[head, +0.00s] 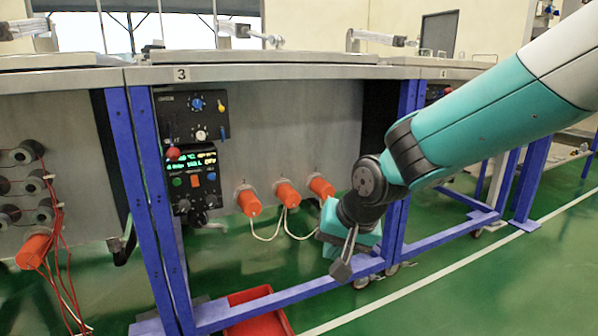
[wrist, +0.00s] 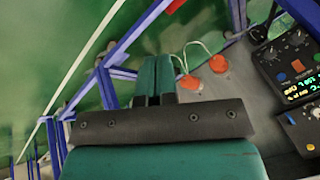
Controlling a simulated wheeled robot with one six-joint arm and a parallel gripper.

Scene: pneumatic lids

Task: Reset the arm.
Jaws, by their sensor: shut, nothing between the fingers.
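My arm reaches in from the upper right of the head view. My gripper (head: 346,236) hangs low in front of the station marked 3, just right of the orange connectors. In the wrist view my gripper (wrist: 156,72) shows two teal fingers side by side, closed together with nothing between them. A dark bolted bar crosses in front of the finger bases. The fingers appear apart from the connectors and the frame, though exact depth is hard to tell.
Orange connectors (head: 287,194) with white hoses stick out of the steel panel. A control box (head: 190,150) with knobs and a red button sits left of them. Blue frame posts (head: 140,180) and a low rail surround it. A red bin (head: 258,312) lies on the green floor.

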